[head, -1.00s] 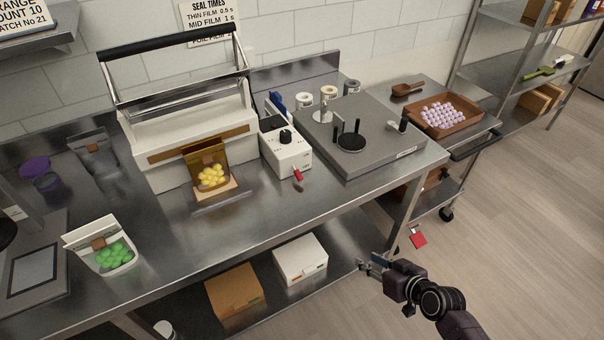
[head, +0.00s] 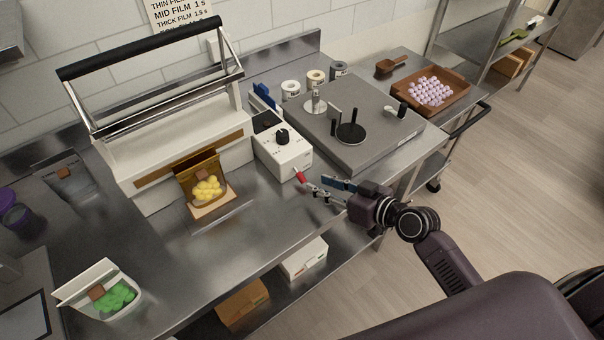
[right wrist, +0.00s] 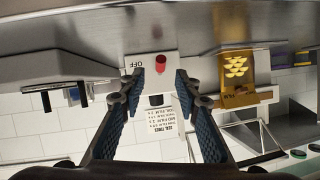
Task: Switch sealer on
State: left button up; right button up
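The sealer (head: 172,146) is a white machine with a raised black-handled bar, on the steel bench. Beside it is its white control box (head: 290,160) with a black knob (head: 282,137) and a red-tipped switch lever (head: 300,176) at the front. In the right wrist view, upside down, the red tip (right wrist: 161,63) shows near an "OFF" label (right wrist: 133,66). My right gripper (head: 316,184) is open and empty, its fingertips just in front of the lever. In the right wrist view the gripper (right wrist: 160,85) has its fingers either side of the lever's line; contact is unclear. My left gripper is out of view.
A brown pouch of yellow gummies (head: 202,184) stands at the sealer's front. A pouch of green gummies (head: 108,291) is at front left. A grey plate machine (head: 375,125) stands right of the control box. Bench space in front of the box is clear.

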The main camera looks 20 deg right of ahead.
aim_at(304, 178)
jog(key=shift+p+x, duration=0.35)
jog(key=shift+x, duration=2.05)
jog(key=shift+w+a+f, duration=0.1)
jog(key=shift+w+a, duration=0.05)
jog(key=shift+w, duration=0.15)
jog(key=shift+w+a+f, duration=0.1)
jog(key=c, duration=0.7)
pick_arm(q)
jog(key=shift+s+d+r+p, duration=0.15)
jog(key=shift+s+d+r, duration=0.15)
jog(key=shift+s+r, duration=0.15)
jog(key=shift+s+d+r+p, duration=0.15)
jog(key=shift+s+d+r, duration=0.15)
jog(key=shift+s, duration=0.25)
pick_arm(e)
grip_shut()
